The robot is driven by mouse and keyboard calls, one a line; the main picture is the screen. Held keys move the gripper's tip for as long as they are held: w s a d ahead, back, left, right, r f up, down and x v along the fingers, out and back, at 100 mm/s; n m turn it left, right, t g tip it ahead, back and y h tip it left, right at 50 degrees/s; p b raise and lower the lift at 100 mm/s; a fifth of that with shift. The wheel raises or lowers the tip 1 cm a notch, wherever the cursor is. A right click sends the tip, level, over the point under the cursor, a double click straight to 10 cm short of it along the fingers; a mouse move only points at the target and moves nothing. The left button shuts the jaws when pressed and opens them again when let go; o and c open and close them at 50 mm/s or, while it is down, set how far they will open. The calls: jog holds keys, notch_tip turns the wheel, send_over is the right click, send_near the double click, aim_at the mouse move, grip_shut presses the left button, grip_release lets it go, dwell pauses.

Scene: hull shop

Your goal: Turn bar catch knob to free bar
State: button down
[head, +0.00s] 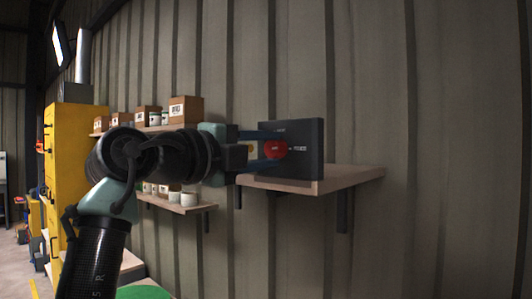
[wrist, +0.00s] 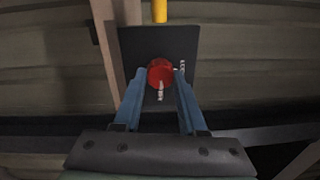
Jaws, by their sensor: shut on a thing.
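The bar catch knob (head: 275,149) is red and round and sits on the front of a dark upright panel (head: 305,150). In the wrist view the knob (wrist: 160,73) shows a pale marking line across its face and down its lower edge. My gripper (head: 266,150) reaches the panel from the left, with its two blue fingers on either side of the knob. In the wrist view my gripper (wrist: 161,80) is shut on the knob. A yellow bar (wrist: 160,11) shows above the knob at the panel's edge. White lettering on the panel is too small to read surely.
The panel stands on a wooden wall shelf (head: 345,178) with dark brackets. To the left are shelves with cardboard boxes (head: 185,110) and white tins (head: 189,199). A yellow cabinet (head: 78,180) stands at the far left. The corrugated wall on the right is bare.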

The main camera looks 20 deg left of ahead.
jog(key=shift+m, duration=0.6)
jog(key=shift+c, duration=2.3)
grip_release()
jog(key=b+v, duration=0.4)
jog(key=v, duration=0.9)
jog(key=shift+f, duration=0.15)
